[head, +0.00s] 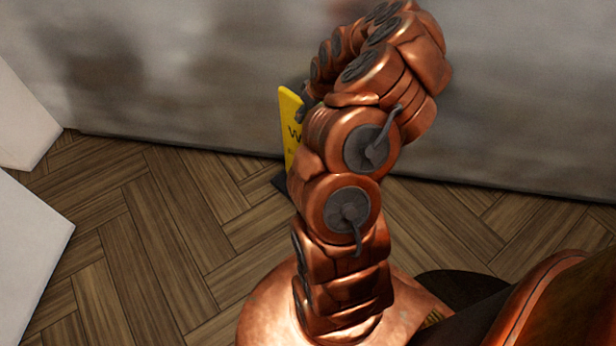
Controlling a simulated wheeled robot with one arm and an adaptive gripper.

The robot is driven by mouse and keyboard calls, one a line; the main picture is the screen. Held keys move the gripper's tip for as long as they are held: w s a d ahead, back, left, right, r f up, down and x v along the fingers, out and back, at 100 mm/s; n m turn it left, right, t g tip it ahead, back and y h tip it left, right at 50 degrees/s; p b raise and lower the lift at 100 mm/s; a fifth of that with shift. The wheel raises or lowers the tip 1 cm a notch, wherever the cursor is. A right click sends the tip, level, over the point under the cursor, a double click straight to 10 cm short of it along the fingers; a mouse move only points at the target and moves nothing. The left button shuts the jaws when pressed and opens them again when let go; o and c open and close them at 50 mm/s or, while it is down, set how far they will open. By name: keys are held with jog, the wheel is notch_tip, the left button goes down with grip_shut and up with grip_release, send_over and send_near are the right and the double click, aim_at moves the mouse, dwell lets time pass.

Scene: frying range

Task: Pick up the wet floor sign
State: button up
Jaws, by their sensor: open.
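The yellow wet floor sign (290,118) stands upright on the floor close to the grey wall, near the middle of the head view. Only a narrow left strip of it shows, with part of a dark letter; my copper arm hides the rest. My gripper (307,104) shows only as a small dark part at the upper edge of the sign, mostly hidden behind my arm. It is open. I cannot tell whether its fingers touch the sign or are around it.
The grey wall (180,70) runs close behind the sign. White blocks (28,245) stand at the left edge. The wooden floor (150,240) between them and my arm is clear. A dark patch lies at the foot of the sign.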

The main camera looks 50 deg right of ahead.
dwell(0.3)
grip_shut()
dwell(0.4)
